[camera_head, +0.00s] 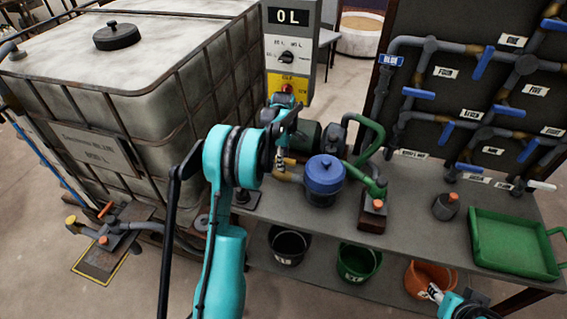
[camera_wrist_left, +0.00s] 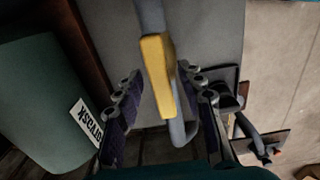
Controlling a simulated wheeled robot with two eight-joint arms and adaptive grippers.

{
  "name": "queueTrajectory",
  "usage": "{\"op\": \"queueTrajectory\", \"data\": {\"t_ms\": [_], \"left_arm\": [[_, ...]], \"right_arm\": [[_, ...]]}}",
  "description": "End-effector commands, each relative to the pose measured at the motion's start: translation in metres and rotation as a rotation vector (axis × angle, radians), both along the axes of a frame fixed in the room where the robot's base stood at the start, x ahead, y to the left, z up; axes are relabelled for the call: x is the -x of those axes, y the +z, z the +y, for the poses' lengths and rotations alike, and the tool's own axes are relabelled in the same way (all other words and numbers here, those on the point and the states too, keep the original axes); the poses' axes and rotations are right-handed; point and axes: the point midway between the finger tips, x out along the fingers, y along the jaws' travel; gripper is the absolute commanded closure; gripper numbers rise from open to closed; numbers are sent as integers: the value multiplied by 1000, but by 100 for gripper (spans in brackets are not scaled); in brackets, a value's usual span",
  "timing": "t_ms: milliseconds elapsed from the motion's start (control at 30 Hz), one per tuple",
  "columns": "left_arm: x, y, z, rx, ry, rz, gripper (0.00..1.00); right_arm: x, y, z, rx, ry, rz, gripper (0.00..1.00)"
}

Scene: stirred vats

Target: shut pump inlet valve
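A yellow handle (camera_wrist_left: 157,72) on a grey pipe (camera_wrist_left: 182,132) shows in the left wrist view, between the fingers of my left gripper (camera_wrist_left: 163,103). The fingers are open, with a gap on both sides of the handle. No name tag on the handle is visible, so I cannot confirm which valve it is. In the head view my left gripper (camera_head: 281,156) is over the bench, left of the blue-lidded pot (camera_head: 323,176), and hides the handle. My right gripper (camera_head: 436,293) is at the lower right by the orange bucket; its fingers are too small to read.
A caged tank (camera_head: 130,75) stands at the left. Behind the bench (camera_head: 415,205) is a pipe board with blue-handled valves (camera_head: 483,62). A green tray (camera_head: 510,245) is at the right. Black (camera_head: 289,246), green (camera_head: 358,262) and orange (camera_head: 430,278) buckets stand below.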

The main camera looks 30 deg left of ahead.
Motion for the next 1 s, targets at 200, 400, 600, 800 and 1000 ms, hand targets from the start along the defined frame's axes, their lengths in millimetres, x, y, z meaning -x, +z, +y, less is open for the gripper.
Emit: {"op": "queueTrajectory", "data": {"t_ms": [200,400,600,800,1000], "left_arm": [[0,-6,0,0,-1,0,61],[0,-6,0,0,-1,0,77],[0,-6,0,0,-1,0,100],[0,-6,0,0,-12,0,100],[0,-5,0,0,-78,0,100]], "right_arm": [[0,-2,0,0,0,0,60],[0,-2,0,0,0,0,60],[0,-2,0,0,0,0,60],[0,-1,0,0,0,0,60],[0,2,0,0,0,0,60]]}}
